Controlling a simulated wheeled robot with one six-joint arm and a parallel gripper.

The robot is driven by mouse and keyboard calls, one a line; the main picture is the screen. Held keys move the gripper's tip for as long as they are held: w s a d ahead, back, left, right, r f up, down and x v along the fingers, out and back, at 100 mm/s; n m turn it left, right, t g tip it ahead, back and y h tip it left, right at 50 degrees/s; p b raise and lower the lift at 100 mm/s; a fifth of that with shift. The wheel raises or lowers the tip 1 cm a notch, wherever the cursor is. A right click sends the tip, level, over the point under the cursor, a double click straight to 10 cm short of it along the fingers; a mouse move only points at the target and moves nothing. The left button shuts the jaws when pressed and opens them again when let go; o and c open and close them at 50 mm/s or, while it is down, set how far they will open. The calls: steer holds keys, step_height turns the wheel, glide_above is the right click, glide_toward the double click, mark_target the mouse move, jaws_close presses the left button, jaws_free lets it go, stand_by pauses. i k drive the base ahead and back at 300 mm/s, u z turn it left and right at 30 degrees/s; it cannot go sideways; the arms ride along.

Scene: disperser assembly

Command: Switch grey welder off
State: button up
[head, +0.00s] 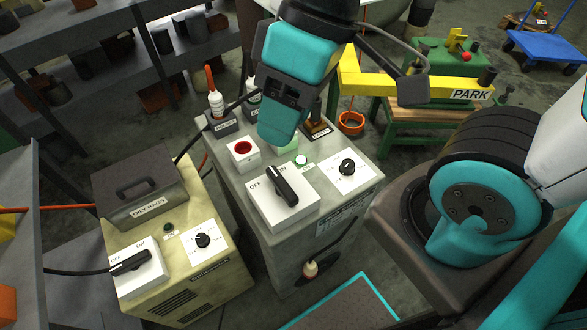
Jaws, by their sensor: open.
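The grey welder (262,212) stands in the middle of the head view. On its top, a white switch plate (302,215) marked OFF and ON carries a black rotary handle (286,188). One end of the handle lies by the ON mark. A small round lamp (301,160) behind the plate looks bright green. My gripper (346,108) hangs above the back of the welder, its jaws apart and empty. It looks clear of the handle. It hides part of the welder's back edge.
A yellow welder (215,270) with its own OFF/ON switch (130,263) and a box marked OILY RAGS (140,188) stands at left. A yellow PARK beam (415,88) is behind.

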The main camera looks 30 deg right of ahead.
mark_target(284, 190)
steer(key=k, duration=1)
steer(key=z, duration=1.25)
steer(key=i, duration=1)
steer(key=u, duration=1.3)
